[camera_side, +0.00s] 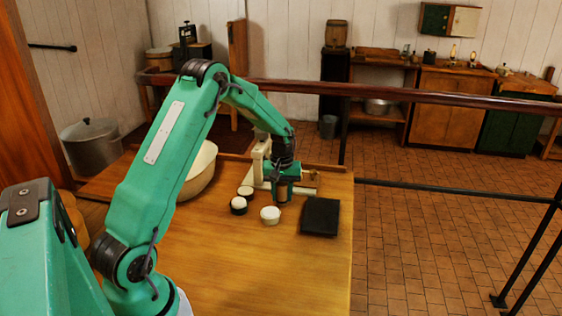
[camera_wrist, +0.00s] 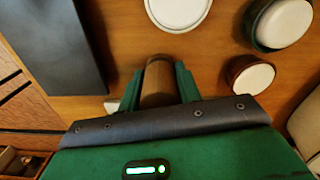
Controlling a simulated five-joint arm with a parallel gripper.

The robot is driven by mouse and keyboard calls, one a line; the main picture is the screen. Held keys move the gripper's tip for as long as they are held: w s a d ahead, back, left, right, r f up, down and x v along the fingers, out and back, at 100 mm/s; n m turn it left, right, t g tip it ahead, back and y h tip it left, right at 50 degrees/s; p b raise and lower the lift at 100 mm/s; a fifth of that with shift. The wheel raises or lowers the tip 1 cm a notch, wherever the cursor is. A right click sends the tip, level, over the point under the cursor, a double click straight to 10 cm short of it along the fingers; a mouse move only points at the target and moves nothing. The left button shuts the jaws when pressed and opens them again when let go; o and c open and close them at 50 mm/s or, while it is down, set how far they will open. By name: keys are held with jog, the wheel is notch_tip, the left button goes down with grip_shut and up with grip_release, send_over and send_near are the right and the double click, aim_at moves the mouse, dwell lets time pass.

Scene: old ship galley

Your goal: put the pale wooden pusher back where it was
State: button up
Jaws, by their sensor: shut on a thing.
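My gripper (camera_side: 282,197) is low over the wooden table, pointing down, just in front of a cream-coloured device. In the wrist view my gripper (camera_wrist: 158,88) is shut on a rounded brown wooden piece (camera_wrist: 158,80), which I take to be the wooden pusher; it looks darker than pale here. Its lower end is hidden, so I cannot tell whether it touches the table. The cream device (camera_side: 262,158) has a base on the table and a wooden knob to the right of my gripper.
A white pot (camera_side: 270,215), a dark pot (camera_side: 238,207) and a brown pot (camera_side: 245,191) with pale tops stand close by. A black slab (camera_side: 320,216) lies to the right, a cream bowl (camera_side: 200,172) to the left. The table's front is clear.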

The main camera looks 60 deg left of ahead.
jog(key=shift+f, duration=0.1)
jog(key=o, duration=1.1)
jog(key=shift+c, duration=0.2)
notch_tip(320, 180, up, 12)
jog(key=shift+f, duration=0.1)
jog(key=shift+r, duration=0.25)
dwell(0.3)
